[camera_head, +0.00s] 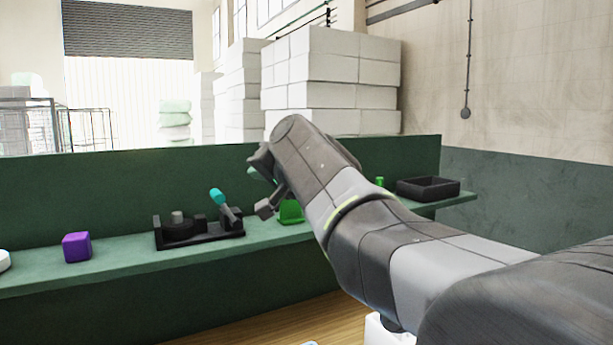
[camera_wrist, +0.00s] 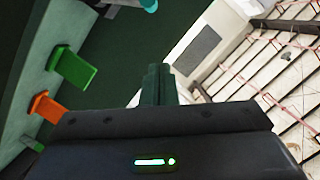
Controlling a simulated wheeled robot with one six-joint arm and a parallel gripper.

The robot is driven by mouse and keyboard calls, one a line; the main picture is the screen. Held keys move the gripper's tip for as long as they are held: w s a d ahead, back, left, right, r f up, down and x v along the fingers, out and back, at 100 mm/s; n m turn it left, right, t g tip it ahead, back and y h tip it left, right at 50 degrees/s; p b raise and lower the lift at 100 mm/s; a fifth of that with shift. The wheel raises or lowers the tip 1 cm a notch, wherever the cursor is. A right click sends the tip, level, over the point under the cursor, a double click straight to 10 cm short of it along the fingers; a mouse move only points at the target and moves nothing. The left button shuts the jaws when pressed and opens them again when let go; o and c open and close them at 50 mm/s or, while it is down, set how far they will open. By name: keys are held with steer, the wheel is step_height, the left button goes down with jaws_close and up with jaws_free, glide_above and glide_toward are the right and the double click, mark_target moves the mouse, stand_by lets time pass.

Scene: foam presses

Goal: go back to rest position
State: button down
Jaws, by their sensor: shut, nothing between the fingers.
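My gripper (camera_head: 262,183) is raised in front of the dark green back panel in the head view, above the green shelf and right of the teal-handled press (camera_head: 200,228). Its fingers appear closed together in the wrist view (camera_wrist: 158,82), with nothing between them. My forearm reaches in from the lower right and hides part of the shelf. The wrist view looks at a steep tilt past the shelf toward the hall.
The shelf (camera_head: 130,262) bears a purple cube (camera_head: 76,247), a green piece (camera_head: 290,212) and a black tray (camera_head: 428,188). The wrist view shows a green block (camera_wrist: 73,70) and an orange block (camera_wrist: 45,108). White blocks (camera_head: 330,75) are stacked behind the panel.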

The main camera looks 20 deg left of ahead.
stand_by(0.3)
steer(key=p+x, duration=0.3)
steer(key=x, duration=0.6)
steer(key=shift+w+d+f+m+y+b, duration=0.3)
steer(key=shift+w+f+m+b, duration=0.1)
steer(key=shift+w+f+m, duration=0.25)
steer(key=shift+w+d+f+m+y+b, duration=0.25)
steer(key=shift+w+f+m+b, duration=0.25)
steer(key=shift+m, duration=0.25)
steer(key=shift+w+d+f+m+y+b, duration=0.3)
steer(key=shift+w+f+m, duration=0.2)
steer(key=shift+w+m, duration=0.2)
steer(key=shift+s, duration=0.1)
